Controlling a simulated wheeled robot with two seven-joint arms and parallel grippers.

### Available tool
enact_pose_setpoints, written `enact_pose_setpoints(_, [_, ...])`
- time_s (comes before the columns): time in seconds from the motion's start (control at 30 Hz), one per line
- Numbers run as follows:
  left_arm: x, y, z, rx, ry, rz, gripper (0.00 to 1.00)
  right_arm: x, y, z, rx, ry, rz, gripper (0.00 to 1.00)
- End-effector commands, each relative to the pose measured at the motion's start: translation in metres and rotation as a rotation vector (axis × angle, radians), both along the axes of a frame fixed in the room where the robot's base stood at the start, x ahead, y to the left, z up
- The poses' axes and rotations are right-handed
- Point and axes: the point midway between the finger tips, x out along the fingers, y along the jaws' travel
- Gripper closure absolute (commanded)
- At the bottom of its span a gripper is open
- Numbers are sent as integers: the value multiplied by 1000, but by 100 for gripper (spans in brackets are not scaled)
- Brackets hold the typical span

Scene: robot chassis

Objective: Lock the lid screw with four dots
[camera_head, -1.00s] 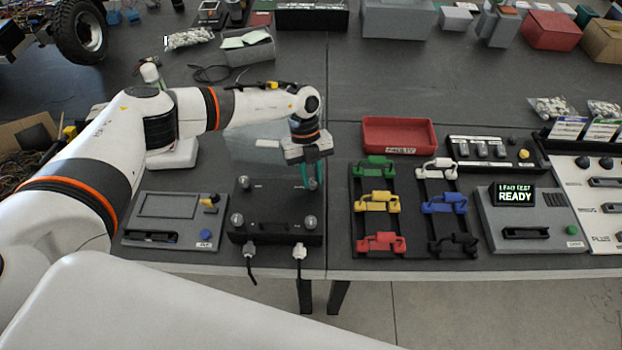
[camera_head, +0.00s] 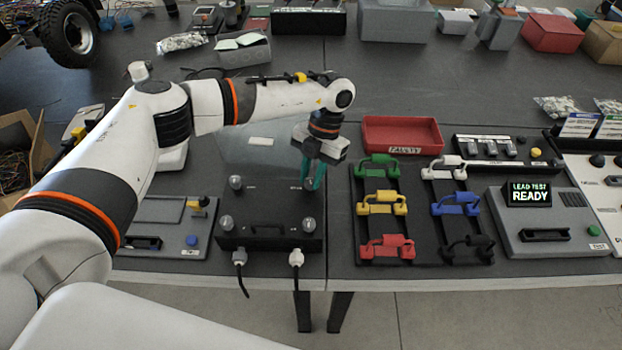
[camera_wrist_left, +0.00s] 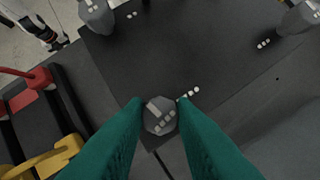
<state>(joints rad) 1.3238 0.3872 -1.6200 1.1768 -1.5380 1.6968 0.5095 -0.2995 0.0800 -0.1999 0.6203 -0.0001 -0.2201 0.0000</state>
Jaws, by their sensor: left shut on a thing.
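A black box with a flat lid (camera_head: 269,212) stands near the table's front edge, with a grey screw knob at each corner. My left gripper (camera_head: 315,180) reaches down to the far right corner, its green fingers shut on the screw there. In the left wrist view this grey screw (camera_wrist_left: 160,116) sits between the fingertips (camera_wrist_left: 160,112), with a row of several white dots beside it, partly by the right finger. There, another screw (camera_wrist_left: 97,14) has two dots, and one at the right (camera_wrist_left: 299,17) has three. The near right screw (camera_head: 308,225) and near left screw (camera_head: 226,223) are clear. My right gripper is out of view.
Right of the box is a rack of coloured clips (camera_head: 381,205), with a red tray (camera_head: 402,135) behind it. A grey tester (camera_head: 545,222) reads "LEAD TEST READY". A grey panel (camera_head: 165,212) lies left of the box. Two cables (camera_head: 298,262) hang from the box's front.

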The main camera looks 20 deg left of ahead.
Motion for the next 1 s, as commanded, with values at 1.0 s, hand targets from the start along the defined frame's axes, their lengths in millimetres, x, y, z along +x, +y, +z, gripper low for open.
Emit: enact_pose_setpoints(1.0, [0,-1,1,0,-4,-247,99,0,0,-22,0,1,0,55])
